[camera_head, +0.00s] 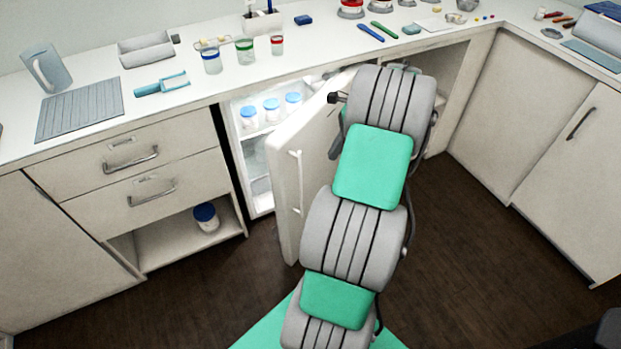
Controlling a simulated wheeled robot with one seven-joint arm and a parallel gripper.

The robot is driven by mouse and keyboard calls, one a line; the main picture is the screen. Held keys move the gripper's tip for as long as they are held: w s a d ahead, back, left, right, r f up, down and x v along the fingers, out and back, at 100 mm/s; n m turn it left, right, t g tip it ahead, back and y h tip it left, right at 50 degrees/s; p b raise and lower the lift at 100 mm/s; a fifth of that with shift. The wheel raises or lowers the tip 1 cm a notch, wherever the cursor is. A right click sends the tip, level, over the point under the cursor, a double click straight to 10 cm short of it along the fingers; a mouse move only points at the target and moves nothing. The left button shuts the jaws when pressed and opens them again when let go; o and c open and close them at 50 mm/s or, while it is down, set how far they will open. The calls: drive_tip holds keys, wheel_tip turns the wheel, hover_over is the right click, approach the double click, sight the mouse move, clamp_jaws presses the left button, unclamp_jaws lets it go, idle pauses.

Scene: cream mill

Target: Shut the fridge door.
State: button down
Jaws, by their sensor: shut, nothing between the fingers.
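The fridge (236,150) is built in under the counter, and its white door (290,185) stands wide open, swung out toward me. A vertical handle shows on the door's left part. Inside, several white jars with blue lids stand on the upper shelf. My grey and green arm reaches up from the bottom, in front of the door's right part and the counter edge.
Drawers (140,165) and an open shelf with a blue-lidded jar (206,217) are left of the fridge. Cups, a tray (146,50) and tools stand on the counter (310,60). A closed cabinet (575,160) is at the right. Dark floor is clear around my arm.

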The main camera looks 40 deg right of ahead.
drive_tip(key=w+a+f, duration=0.5)
drive_tip(key=f, duration=0.4)
drive_tip(key=shift+a+f+b, duration=0.15)
drive_tip(key=shift+f+b, duration=0.15)
drive_tip(key=shift+b, duration=0.1)
drive_tip(key=shift+w+m, duration=0.1)
drive_tip(key=shift+m, duration=0.2)
